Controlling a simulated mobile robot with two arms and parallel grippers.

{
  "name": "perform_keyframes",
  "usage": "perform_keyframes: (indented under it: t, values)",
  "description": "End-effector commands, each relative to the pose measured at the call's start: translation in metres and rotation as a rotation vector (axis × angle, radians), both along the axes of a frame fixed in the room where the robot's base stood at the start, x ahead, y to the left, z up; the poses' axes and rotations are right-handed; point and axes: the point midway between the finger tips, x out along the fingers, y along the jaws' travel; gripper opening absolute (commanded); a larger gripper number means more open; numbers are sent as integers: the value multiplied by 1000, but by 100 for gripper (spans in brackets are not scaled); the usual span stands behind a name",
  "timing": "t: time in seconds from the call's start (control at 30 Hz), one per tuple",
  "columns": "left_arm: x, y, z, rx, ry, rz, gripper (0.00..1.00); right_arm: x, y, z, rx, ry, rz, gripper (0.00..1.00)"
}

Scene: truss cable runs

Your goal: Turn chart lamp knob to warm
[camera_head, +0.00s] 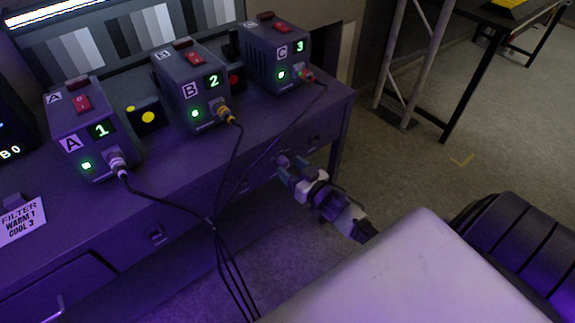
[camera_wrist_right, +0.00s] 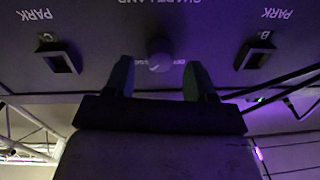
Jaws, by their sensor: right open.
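The chart lamp knob (camera_head: 282,160) is a small round knob on the front face of the desk. In the right wrist view the knob (camera_wrist_right: 160,55) is at top centre, below an upside-down, partly cut-off label. A pale mark shows on the knob, with small lettering beside it too blurred to read surely. My right gripper (camera_head: 292,168) is open in front of the desk. In the wrist view its fingers (camera_wrist_right: 159,70) stand on either side of the knob, with a visible gap on each side. My left gripper is not in view.
Boxes A (camera_head: 80,130), B (camera_head: 190,85) and C (camera_head: 272,55) stand on the desk (camera_head: 170,155); their cables hang over its front edge, left of my gripper. A card (camera_head: 22,222) reads "FILTER WARM 1 COOL 3". PARK sockets C (camera_wrist_right: 57,58) and B (camera_wrist_right: 254,55) flank the knob.

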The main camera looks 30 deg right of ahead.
Motion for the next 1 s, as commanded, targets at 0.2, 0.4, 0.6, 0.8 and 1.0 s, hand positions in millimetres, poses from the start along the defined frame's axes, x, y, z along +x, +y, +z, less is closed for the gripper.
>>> perform_keyframes:
  t: [0.2, 0.4, 0.6, 0.8, 1.0]
  values:
    - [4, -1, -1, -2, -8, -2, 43, 18, 2, -1, 1, 1, -1, 55]
    - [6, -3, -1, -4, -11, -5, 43, 19, 3, -1, 1, 1, 0, 55]
    - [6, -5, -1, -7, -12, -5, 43, 19, 3, -1, 1, 1, -1, 39]
    - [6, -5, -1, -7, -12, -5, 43, 19, 2, -1, 1, 1, -1, 8]
    - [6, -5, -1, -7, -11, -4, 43, 19, 2, 0, -10, 0, -1, 6]
